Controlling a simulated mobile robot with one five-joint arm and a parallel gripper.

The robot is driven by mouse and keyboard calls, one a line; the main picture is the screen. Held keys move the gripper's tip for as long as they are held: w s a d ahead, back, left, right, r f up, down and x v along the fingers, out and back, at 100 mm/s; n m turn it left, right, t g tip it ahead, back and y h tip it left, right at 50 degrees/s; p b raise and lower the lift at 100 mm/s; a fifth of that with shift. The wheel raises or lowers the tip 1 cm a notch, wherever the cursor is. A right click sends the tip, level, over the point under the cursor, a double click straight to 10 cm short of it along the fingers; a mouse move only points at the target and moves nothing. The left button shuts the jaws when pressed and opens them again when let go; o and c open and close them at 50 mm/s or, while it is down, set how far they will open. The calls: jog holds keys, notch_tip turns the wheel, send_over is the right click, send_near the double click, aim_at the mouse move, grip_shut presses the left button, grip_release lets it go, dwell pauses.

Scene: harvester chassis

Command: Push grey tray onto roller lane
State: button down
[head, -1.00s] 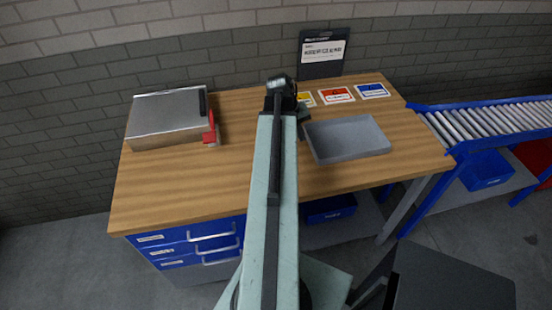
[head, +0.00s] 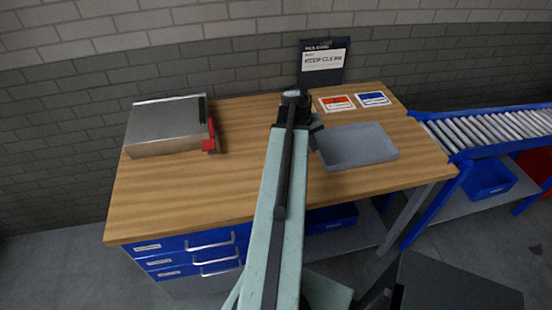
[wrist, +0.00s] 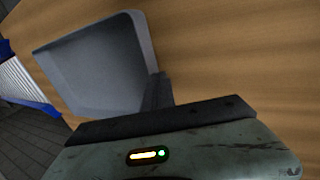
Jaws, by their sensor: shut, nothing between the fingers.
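The grey tray (head: 358,147) is a shallow, empty rectangular tray lying flat on the right part of the wooden bench. My gripper (head: 316,122) is at the tray's left side, shut and empty, partly hidden by my arm. In the wrist view, the gripper's dark fingers (wrist: 158,92) are against or very close to the outer wall of the tray (wrist: 95,62). The roller lane (head: 490,127), with metal rollers between blue rails, starts at the bench's right edge. A strip of bare wood lies between the tray and the lane.
A metal-topped box with a red handle (head: 167,127) stands at the bench's left. Red (head: 337,103) and blue (head: 373,98) label cards lie behind the tray, near a dark sign (head: 323,62). Blue bins (head: 487,174) sit below.

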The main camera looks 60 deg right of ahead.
jog(key=shift+s+d+f+b, duration=0.2)
jog(key=shift+s+d, duration=2.45)
jog(key=shift+s, duration=0.65)
jog(key=shift+s+d+f+b, duration=0.15)
jog(key=shift+s+d+f, duration=0.05)
jog(key=shift+s+d, duration=2.8)
jog(key=shift+s+d+f+b, duration=0.2)
jog(key=shift+s+d, duration=2.15)
jog(key=shift+s, duration=1.2)
jog(key=shift+w+a, duration=0.75)
jog(key=shift+w, duration=0.15)
jog(key=shift+w+a, duration=0.7)
jog(key=shift+w, duration=0.2)
notch_tip(320, 180, up, 14)
jog(key=p, duration=1.4)
